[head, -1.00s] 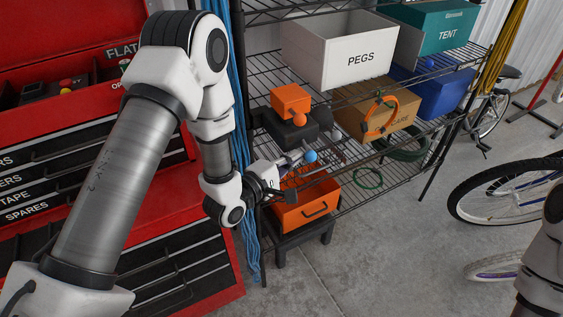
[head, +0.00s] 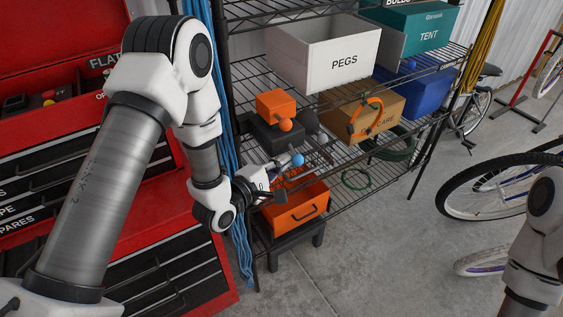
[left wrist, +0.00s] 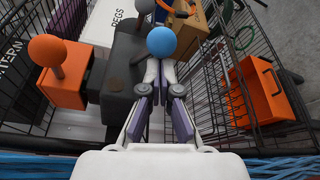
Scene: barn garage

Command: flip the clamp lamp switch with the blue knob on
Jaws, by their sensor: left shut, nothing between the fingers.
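The blue knob (head: 298,160) is a small ball by the front of the middle wire shelf, in front of a dark grey box (head: 268,134). In the left wrist view the blue knob (left wrist: 162,41) is right at the fingertips, with the grey box (left wrist: 122,85) just left. My left gripper (head: 285,163) is shut and empty, its tips at the knob; I cannot tell whether they touch it. The wrist view shows its closed fingers (left wrist: 158,72). My right gripper is out of view; only part of that arm shows.
An orange box (head: 276,102) with an orange knob (head: 285,125) stands close by. Below is an orange drawer box (head: 296,212). A white PEGS bin (head: 312,58) and a cardboard box (head: 372,112) are on the shelves. A red tool chest (head: 150,215) stands left; blue cords hang beside it.

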